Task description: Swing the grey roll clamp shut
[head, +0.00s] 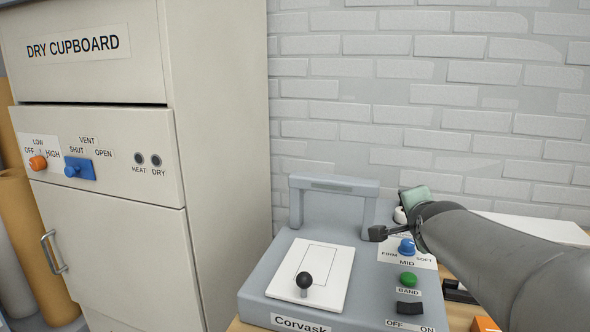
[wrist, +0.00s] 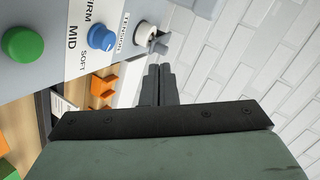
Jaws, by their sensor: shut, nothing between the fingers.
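The grey roll clamp (head: 335,184) is a U-shaped bar standing upright at the back of the grey Corvask machine (head: 262,288) in the head view. Its crossbar is raised clear of the white plate (head: 337,262). My gripper (head: 378,233) is by the foot of the clamp's right leg. The head view does not settle whether they touch. In the wrist view my gripper (wrist: 160,85) has its two dark fingers together with nothing between them. A small grey part beside the white knob (wrist: 145,31) may belong to the clamp.
A black-knobbed lever (head: 304,282) stands on the white plate. A blue knob (head: 407,248), a green button (head: 408,279) and a black switch (head: 410,308) line the machine's right side. The dry cupboard (head: 228,150) stands left; a brick wall (head: 400,90) closes the back.

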